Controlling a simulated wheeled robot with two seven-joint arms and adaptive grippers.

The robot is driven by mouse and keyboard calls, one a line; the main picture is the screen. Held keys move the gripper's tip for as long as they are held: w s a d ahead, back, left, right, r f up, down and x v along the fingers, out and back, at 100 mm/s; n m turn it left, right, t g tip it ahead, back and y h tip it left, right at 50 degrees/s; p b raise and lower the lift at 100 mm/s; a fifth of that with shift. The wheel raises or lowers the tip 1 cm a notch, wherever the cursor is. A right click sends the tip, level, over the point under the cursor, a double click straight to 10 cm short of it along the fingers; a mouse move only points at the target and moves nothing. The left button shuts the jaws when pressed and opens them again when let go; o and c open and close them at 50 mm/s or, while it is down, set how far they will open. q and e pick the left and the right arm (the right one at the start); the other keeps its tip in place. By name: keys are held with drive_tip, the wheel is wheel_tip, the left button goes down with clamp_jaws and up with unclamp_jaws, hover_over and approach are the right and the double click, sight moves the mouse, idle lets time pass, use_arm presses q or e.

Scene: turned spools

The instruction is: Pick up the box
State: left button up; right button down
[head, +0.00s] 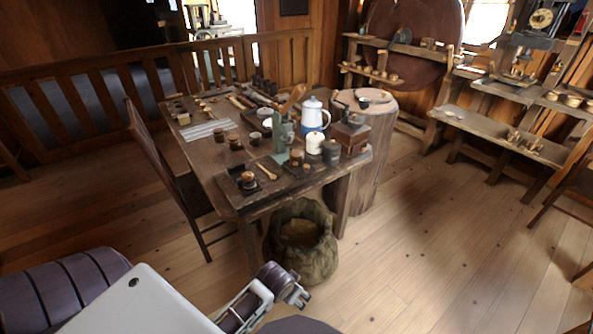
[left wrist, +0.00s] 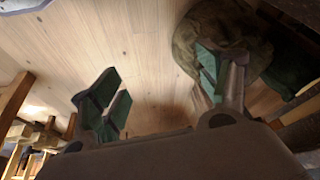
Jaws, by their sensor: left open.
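A brown wooden box-shaped piece (head: 349,137) with a dark top stands near the right end of the table. A smaller light wooden block or box (head: 183,118) sits at the table's far left corner. I cannot tell which of these the task's box is. My left gripper (head: 298,291) is low in front of the table, apart from both. In the left wrist view its green-padded fingers (left wrist: 162,88) are spread and empty over the floor. My right gripper is in neither view.
The wooden table (head: 205,160) is crowded with spools, cups and a blue and white pot (head: 313,114). A sack (head: 301,243) stands on the floor before it, also in the left wrist view (left wrist: 240,30). A chair (head: 165,165) stands at left.

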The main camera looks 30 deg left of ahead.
use_arm(q)
drive_tip(key=w+a+r+n+t+y+b, duration=0.1)
drive_tip(key=w+a+r+n+t+y, duration=0.2)
drive_tip(key=w+a+r+t, duration=1)
drive_tip(key=shift+w+a+r+n, duration=0.4)
drive_tip(key=shift+w+a+r, duration=3.2)
drive_tip(key=shift+w+r, duration=1.8)
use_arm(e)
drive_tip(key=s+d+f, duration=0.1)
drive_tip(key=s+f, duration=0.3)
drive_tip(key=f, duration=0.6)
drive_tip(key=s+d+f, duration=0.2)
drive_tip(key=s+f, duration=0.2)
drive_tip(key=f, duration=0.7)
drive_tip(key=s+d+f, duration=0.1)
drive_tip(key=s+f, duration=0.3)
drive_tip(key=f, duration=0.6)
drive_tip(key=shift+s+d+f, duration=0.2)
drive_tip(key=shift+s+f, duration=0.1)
use_arm(q)
drive_tip(key=shift+r, duration=0.1)
